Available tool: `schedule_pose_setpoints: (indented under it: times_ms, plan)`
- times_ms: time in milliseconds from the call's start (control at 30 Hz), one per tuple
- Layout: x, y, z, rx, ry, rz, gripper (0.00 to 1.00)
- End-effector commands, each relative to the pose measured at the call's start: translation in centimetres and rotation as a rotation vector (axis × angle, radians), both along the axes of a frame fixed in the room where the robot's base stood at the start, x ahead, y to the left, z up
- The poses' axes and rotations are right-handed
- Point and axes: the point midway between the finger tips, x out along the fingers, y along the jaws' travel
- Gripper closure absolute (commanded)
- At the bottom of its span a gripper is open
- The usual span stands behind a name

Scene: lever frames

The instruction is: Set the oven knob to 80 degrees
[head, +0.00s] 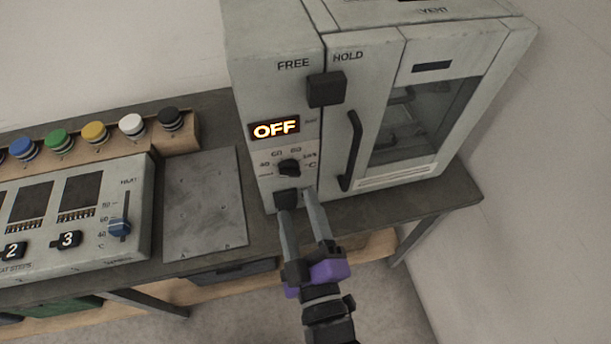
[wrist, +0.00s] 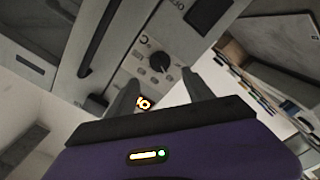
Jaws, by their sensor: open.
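The oven (head: 378,98) stands on the bench with a narrow control panel on its left side. Its lit display (head: 274,128) reads OFF. The small black oven knob (head: 289,167) sits below the display, ringed by marks including 40, 60 and 80; its exact pointer angle is too small to tell. My gripper (head: 298,196) is open and empty, its fingertips just below the knob in the head view. In the wrist view the knob (wrist: 159,62) shows between and beyond the two fingers, not gripped.
A black block (head: 326,89) sits below the FREE and HOLD labels. A black door handle (head: 352,150) stands out right of the knob. A dark square button (head: 286,198) lies behind my left fingertip. A flat grey plate (head: 204,205) lies left of the oven.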

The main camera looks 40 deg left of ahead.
Motion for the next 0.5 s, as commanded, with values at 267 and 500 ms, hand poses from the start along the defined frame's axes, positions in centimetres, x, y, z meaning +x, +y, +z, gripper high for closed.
schedule_pose_setpoints:
  times_ms: [267,500]
  plan:
    - [1.0,1.2,0.1,-0.026,-0.027,0.0,0.4]
    - [3.4,4.0,0.2,-0.025,-0.024,0.0,0.4]
